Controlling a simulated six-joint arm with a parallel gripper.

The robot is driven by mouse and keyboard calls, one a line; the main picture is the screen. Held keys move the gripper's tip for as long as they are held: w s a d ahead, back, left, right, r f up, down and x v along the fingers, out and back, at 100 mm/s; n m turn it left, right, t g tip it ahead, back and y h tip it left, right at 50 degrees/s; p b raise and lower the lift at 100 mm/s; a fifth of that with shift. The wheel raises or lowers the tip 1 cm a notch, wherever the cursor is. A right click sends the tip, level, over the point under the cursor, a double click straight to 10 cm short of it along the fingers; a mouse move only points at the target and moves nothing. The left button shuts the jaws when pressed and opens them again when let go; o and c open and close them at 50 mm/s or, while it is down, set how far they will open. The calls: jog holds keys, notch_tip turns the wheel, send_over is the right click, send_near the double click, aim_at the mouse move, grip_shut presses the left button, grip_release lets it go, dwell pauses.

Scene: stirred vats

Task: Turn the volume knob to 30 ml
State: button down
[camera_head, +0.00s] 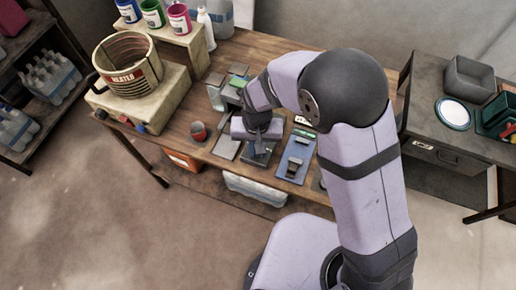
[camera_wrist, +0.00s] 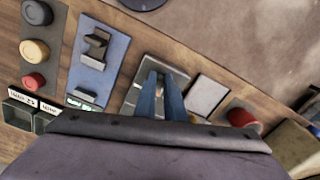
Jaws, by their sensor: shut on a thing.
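My gripper (camera_head: 259,146) is low over the bench, above a grey plate (camera_head: 257,158). In the wrist view my gripper (camera_wrist: 163,77) shows two blue-grey fingers reaching down to the same grey plate (camera_wrist: 134,95). The fingers are close together and shut on a small part on that plate, apparently the volume knob. The knob is almost wholly hidden between the fingers, and no scale or pointer can be read. A blue panel (camera_wrist: 116,55) with dark raised brackets lies beside the plate.
A heated vat (camera_head: 128,66) stands at the left. Black, orange and red buttons (camera_wrist: 34,50) sit beyond the blue panel. A side table (camera_head: 440,135) is at right.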

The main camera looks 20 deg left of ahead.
jog(key=m, duration=0.3)
jog(key=shift+a+m, duration=0.3)
jog(key=shift+m, duration=0.1)
jog(key=m, duration=0.3)
jog(key=shift+a+m, duration=0.15)
jog(key=shift+m, duration=0.15)
jog(key=m, duration=0.6)
jog(key=shift+w+a+m, duration=0.25)
jog(key=shift+w+m, duration=0.05)
jog(key=shift+r, duration=0.1)
jog(key=c, duration=1.8)
grip_release()
jog(key=shift+c, duration=0.2)
jog(key=shift+b, duration=0.3)
notch_tip(320, 180, up, 7)
jog(key=b, duration=0.2)
jog(key=shift+r, duration=0.15)
